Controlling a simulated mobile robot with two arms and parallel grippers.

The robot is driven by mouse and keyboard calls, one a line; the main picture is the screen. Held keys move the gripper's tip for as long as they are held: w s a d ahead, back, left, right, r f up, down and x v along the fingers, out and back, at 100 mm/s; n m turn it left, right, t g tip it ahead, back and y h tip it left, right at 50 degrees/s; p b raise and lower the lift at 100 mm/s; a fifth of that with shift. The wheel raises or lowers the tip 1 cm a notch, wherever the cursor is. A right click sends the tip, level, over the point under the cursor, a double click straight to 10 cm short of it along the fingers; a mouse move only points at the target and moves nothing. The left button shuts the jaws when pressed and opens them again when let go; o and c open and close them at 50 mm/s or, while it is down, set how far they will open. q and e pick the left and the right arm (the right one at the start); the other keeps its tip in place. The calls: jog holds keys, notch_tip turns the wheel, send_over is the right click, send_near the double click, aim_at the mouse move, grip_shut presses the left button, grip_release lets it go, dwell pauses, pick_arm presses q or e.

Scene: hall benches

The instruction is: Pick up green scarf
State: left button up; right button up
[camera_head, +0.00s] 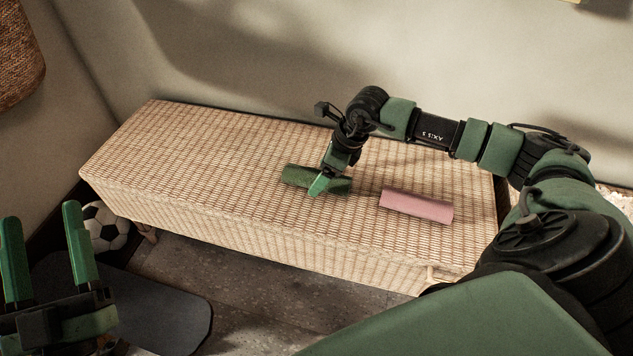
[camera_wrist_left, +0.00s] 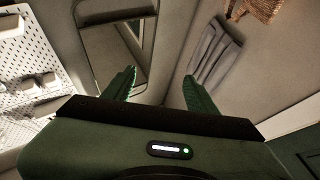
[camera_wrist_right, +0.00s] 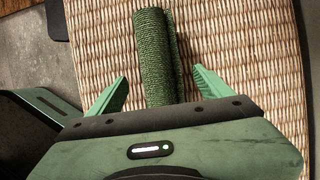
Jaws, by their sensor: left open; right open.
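The green scarf (camera_head: 297,175) is a rolled dark green knit lying on the wicker bench (camera_head: 190,150). It also shows in the right wrist view (camera_wrist_right: 152,50), running between the fingers. My right gripper (camera_head: 322,184) is above the scarf with its fingers on either side of it; in the right wrist view it is open (camera_wrist_right: 160,88). Whether the fingers touch the scarf I cannot tell. My left gripper (camera_head: 45,255) is open and empty at the lower left, away from the bench; its fingers also show in the left wrist view (camera_wrist_left: 158,88).
A pink roll (camera_head: 416,205) lies on the bench to the right of the scarf. A football (camera_head: 106,227) is on the floor by the bench's left end. The bench's left part is clear. A wall stands behind the bench. The left wrist view shows a mirror (camera_wrist_left: 112,45) and hanging grey cloth (camera_wrist_left: 213,57).

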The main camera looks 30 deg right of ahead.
jog(key=shift+x, duration=1.05)
pick_arm(q)
jog(key=s+r+t, duration=0.2)
jog(key=shift+a+r+h, duration=0.1)
jog(key=shift+r+h, duration=0.2)
pick_arm(e)
jog(key=c, duration=1.5)
pick_arm(q)
jog(key=shift+w, duration=0.1)
pick_arm(e)
jog(key=shift+r, duration=0.1)
jog(key=shift+c, duration=0.2)
